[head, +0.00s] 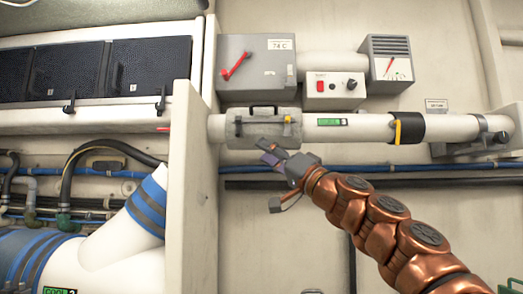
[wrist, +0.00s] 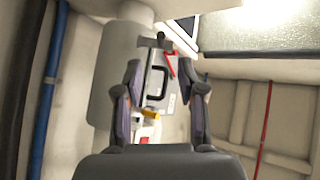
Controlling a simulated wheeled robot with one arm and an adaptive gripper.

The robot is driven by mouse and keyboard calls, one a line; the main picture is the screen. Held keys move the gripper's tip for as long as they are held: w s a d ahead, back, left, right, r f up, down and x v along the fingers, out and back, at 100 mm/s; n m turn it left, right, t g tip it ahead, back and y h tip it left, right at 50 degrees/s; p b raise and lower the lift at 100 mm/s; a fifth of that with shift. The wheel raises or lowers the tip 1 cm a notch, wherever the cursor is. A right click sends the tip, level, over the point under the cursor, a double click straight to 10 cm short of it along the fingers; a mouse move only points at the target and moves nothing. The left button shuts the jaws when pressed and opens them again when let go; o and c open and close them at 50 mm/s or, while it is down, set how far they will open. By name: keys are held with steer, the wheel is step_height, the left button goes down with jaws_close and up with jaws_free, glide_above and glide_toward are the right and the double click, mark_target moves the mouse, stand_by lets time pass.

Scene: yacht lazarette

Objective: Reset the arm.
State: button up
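My arm (head: 372,222), made of copper-coloured segments, reaches up and left from the lower right of the head view. My gripper (head: 272,177) is at its end, open and empty, in front of the wall and just below a white horizontal pipe. In the wrist view, the two dark fingers of my gripper (wrist: 160,82) stand apart with nothing held between them. Beyond them shows a grey hatch with a black handle (wrist: 156,82) on the pipe; the fingers look apart from it.
The hatch (head: 262,133) has a yellow latch. Above the pipe (head: 360,128) are a grey box with a red lever (head: 258,68), a white box with a red switch (head: 334,89) and a gauge (head: 391,64). A white partition (head: 186,190) stands left. The wall below the blue line is mostly bare.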

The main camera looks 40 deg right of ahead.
steer(key=shift+s+f, duration=0.15)
steer(key=shift+s, duration=0.05)
stand_by(0.6)
steer(key=w+a+r+n+g+y+p, duration=0.15)
steer(key=a+n+g+y+p, duration=0.55)
steer(key=a, duration=1.1)
steer(key=s+a+f+n+g+h+p, duration=0.1)
steer(key=s+a+f+g+h+p, duration=0.15)
steer(key=a+f+p, duration=0.45)
steer(key=s+a+f+g+h+p, duration=0.1)
steer(key=a+f+g+p, duration=0.35)
steer(key=a, duration=0.45)
steer(key=s+f+g+h+p, duration=0.45)
steer(key=s+f+p, duration=0.3)
steer(key=f, duration=0.35)
steer(key=s+d+f+m+g+h+p, duration=0.1)
steer(key=s+d+f+g+h+p, duration=0.1)
steer(key=s, duration=0.6)
steer(key=s+d+f+m+g+h+p, duration=0.1)
steer(key=s+d+f+g+p, duration=0.3)
steer(key=s, duration=0.5)
steer(key=d+f+h+p, duration=0.1)
steer(key=d+p, duration=0.1)
steer(key=shift+d+f+m+g, duration=0.2)
steer(key=shift+d+m+g, duration=0.1)
steer(key=shift+g, duration=0.05)
